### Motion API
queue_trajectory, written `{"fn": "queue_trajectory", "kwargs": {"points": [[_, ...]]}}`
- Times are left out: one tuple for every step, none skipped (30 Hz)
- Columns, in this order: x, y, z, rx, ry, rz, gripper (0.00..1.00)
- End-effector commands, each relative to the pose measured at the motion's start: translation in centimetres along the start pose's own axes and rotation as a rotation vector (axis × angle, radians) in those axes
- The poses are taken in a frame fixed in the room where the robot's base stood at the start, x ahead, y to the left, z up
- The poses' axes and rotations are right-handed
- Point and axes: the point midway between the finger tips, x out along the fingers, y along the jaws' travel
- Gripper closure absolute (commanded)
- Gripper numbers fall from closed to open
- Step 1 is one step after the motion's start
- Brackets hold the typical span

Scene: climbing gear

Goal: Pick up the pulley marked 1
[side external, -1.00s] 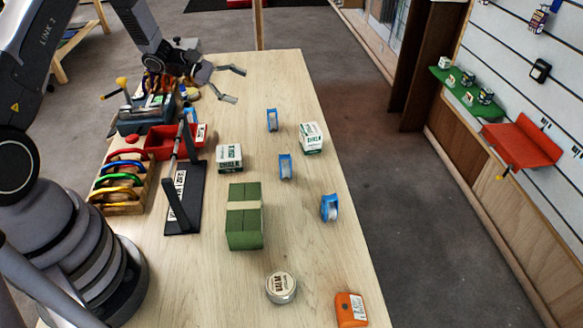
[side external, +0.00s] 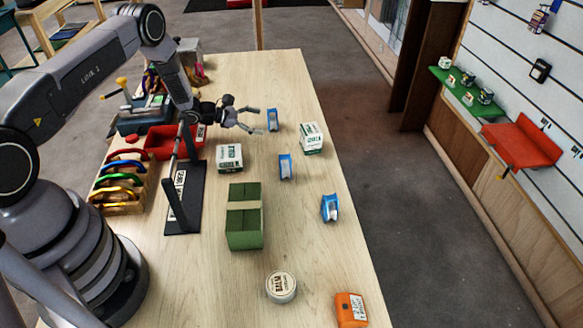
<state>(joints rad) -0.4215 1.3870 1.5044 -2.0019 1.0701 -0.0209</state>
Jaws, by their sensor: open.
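Three blue pulleys stand on the wooden table: a far one (side external: 272,120), a middle one (side external: 286,167) and a near one (side external: 330,208). No number can be read on any of them, so I cannot tell which is marked 1. My gripper (side external: 254,121) is open and empty, with its fingers spread toward the right. It is just left of the far pulley, and its fingertips are close to it. I cannot tell whether they touch it.
White-green boxes (side external: 229,157) and (side external: 312,138) flank the middle pulley. A green block stack (side external: 244,228), round tin (side external: 281,287) and orange box (side external: 350,309) stand nearer. A black stand (side external: 184,205), red tray (side external: 160,147) and carabiner rack (side external: 122,183) are left.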

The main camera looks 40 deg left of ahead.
Motion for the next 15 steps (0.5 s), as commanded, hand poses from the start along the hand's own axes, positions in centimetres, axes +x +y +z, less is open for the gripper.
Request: {"fn": "queue_trajectory", "kwargs": {"points": [[0.7,-0.1,0.0,0.002,0.000,-0.002,0.22],[1.1,0.0,0.1,0.002,-0.001,-0.002,0.22],[1.8,-0.1,0.1,0.002,-0.001,-0.003,0.22],[2.3,0.0,0.1,0.003,-0.002,-0.003,0.22],[2.8,0.0,0.1,0.003,-0.001,-0.003,0.22],[3.4,0.0,0.1,0.002,-0.001,-0.004,0.22],[3.8,0.0,0.1,0.002,0.000,-0.003,0.22],[4.1,0.0,0.1,0.002,0.000,-0.003,0.22],[4.5,0.0,0.1,0.002,0.000,-0.002,0.22],[4.7,0.0,0.1,0.002,-0.001,-0.002,0.22],[4.8,0.0,0.1,0.001,0.000,-0.002,0.22],[4.9,0.0,0.1,0.000,0.000,-0.002,0.22],[4.9,0.0,0.1,0.000,0.001,-0.001,0.22],[4.9,0.1,0.1,0.000,0.001,-0.001,0.22],[4.9,0.1,0.1,0.000,0.001,-0.001,0.22]]}}
